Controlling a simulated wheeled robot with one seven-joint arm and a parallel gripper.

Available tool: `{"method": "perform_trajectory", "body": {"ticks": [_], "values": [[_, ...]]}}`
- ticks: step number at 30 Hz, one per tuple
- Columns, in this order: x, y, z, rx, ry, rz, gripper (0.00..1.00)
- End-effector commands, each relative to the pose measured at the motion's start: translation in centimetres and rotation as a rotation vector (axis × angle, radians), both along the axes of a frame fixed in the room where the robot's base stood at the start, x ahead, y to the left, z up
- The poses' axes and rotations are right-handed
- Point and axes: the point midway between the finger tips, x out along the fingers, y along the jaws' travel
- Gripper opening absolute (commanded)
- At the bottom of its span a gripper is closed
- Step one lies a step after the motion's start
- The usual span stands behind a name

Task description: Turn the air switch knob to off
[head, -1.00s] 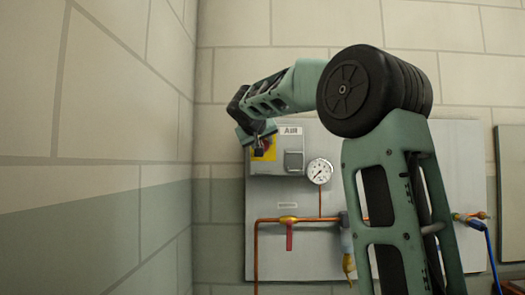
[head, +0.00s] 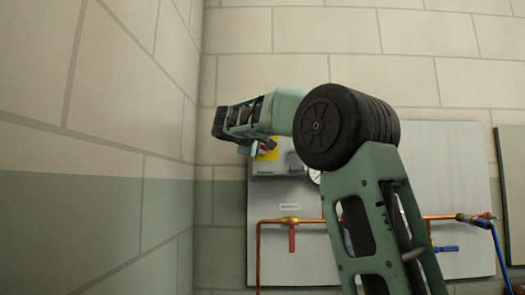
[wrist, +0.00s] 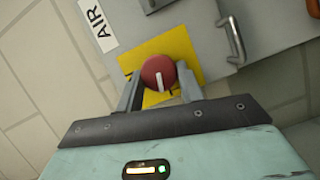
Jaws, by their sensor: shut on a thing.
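The air switch knob (wrist: 157,73) is a round red knob with a white pointer bar, on a yellow plate (wrist: 181,48) on a grey box beside an "AIR" label (wrist: 97,24). In the wrist view my gripper (wrist: 158,82) has its two fingers on either side of the knob, shut on it. The white bar runs nearly up and down in the tilted wrist picture. In the head view my gripper (head: 258,146) is at the yellow plate (head: 268,152), and my arm hides most of the box and the knob.
A grey panel (head: 290,240) carries copper pipes with a red-handled valve (head: 291,238) below the box. A blue handle (head: 445,249) and blue hose (head: 495,258) are at right. The box has a metal latch (wrist: 233,40). A wall (head: 90,150) stands close at left.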

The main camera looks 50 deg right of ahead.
Motion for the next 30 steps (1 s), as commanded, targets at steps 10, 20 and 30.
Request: {"method": "perform_trajectory", "body": {"ticks": [10,20,30], "values": [[0.09,0.09,-0.39,-0.117,0.138,0.003,0.14],[0.11,0.08,-0.32,-0.149,0.176,0.003,0.15],[0.1,0.07,-0.31,-0.15,0.178,0.002,0.4]]}}
